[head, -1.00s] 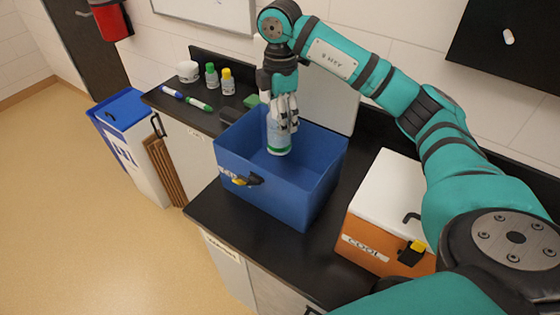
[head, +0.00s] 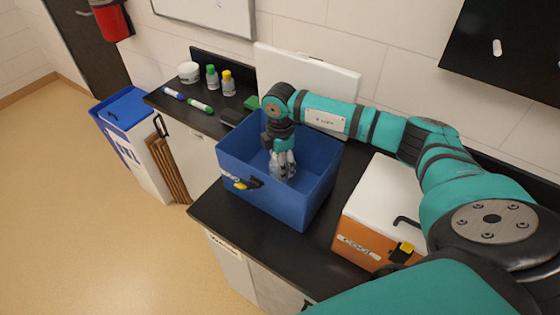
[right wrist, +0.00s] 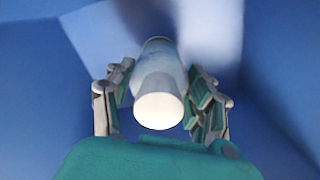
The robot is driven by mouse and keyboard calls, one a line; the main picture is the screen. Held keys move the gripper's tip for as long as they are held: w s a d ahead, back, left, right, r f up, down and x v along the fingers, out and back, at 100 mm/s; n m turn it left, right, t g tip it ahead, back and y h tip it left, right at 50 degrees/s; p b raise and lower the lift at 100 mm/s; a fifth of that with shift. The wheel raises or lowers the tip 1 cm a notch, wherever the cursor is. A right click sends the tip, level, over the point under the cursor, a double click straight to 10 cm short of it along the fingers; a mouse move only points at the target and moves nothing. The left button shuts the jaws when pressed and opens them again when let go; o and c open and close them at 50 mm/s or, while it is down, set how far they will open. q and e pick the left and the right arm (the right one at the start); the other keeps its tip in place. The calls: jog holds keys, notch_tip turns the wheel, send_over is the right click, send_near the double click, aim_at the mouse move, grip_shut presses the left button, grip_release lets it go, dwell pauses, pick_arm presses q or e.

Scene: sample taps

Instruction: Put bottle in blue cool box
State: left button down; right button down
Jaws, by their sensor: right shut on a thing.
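The blue cool box (head: 268,196) stands open on the black counter, its white lid (head: 304,78) raised behind it. My right gripper (head: 282,172) is down inside the box, below the rim. It is shut on the bottle (head: 283,176), which is mostly hidden by the fingers in the head view. In the right wrist view, the bottle (right wrist: 158,95) with its white cap sits between the two fingers (right wrist: 160,105), with blue walls around it. I cannot tell whether the bottle touches the box floor. My left gripper is not in view.
An orange cool box (head: 362,245) with a closed white lid stands to the right. A blue-lidded bin (head: 125,110) stands on the floor.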

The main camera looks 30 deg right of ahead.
jog(key=c, duration=0.9)
grip_release()
jog(key=shift+f, duration=0.15)
jog(key=o, duration=0.4)
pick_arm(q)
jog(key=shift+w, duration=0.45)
pick_arm(e)
jog(key=shift+o, duration=0.2)
jog(key=shift+r, duration=0.55)
notch_tip(320, 180, up, 10)
jog(key=b, duration=0.4)
jog(key=shift+r, duration=0.2)
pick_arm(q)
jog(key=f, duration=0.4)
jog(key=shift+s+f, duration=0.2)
pick_arm(e)
jog(key=shift+r, duration=0.5)
